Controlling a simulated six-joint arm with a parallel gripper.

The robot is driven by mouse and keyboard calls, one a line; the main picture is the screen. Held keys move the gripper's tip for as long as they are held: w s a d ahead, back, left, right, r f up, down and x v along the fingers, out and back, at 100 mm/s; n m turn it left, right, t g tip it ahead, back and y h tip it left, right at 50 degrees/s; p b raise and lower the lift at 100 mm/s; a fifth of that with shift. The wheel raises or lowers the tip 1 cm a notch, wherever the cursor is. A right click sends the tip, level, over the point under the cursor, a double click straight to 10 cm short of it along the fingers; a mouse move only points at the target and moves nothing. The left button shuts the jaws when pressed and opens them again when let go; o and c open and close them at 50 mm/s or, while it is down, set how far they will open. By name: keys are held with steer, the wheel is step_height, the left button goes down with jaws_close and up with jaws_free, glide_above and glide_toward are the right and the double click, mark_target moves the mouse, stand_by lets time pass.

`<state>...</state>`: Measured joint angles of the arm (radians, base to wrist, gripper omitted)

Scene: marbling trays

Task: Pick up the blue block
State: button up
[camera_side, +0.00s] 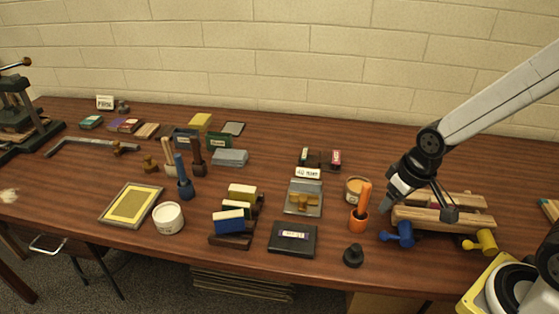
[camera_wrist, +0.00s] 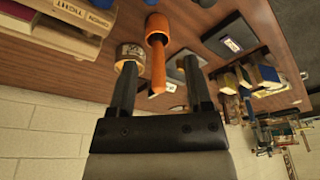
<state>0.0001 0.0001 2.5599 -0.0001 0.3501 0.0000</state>
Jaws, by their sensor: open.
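In the wrist view a blue block (camera_wrist: 268,74) shows at the right, in a similar row. My gripper (camera_side: 425,203) is at the right of the side view, over or close to a wooden clamp, well apart from the blue block. In the wrist view my gripper (camera_wrist: 159,66) is open, with nothing held between its fingers.
An orange-handled tool (camera_side: 361,208), a tan tub (camera_side: 357,188) and a black knob (camera_side: 353,255) stand near my gripper. A black flat box (camera_side: 293,239) lies between the clamp and the blue block.

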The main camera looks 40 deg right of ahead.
steer(key=shift+o, duration=0.4)
steer(key=shift+a, duration=0.1)
steer(key=m+g+y, duration=0.1)
steer(key=m+y, duration=0.9)
steer(key=m, duration=0.7)
glide_toward(235, 214)
steer(key=s+f, duration=0.1)
steer(key=s, duration=0.1)
steer(key=s+f, duration=0.1)
steer(key=s, duration=0.2)
steer(key=s+d+f, duration=0.1)
steer(key=s, duration=0.2)
steer(key=shift+s, duration=0.1)
steer(key=shift+w+a+f+m+t+y, duration=0.35)
steer(key=shift+w+a+m+t+y, duration=0.15)
steer(key=shift+w+a+m, duration=0.65)
steer(key=shift+w+a+f+m+t+y, duration=0.35)
steer(key=shift+w+a+m+t, duration=0.35)
steer(key=shift+w, duration=0.9)
steer(key=shift+w+a+f+m+t+y, duration=0.3)
steer(key=shift+w+a+m+t+y, duration=0.2)
steer(key=shift+w+a+m, duration=0.65)
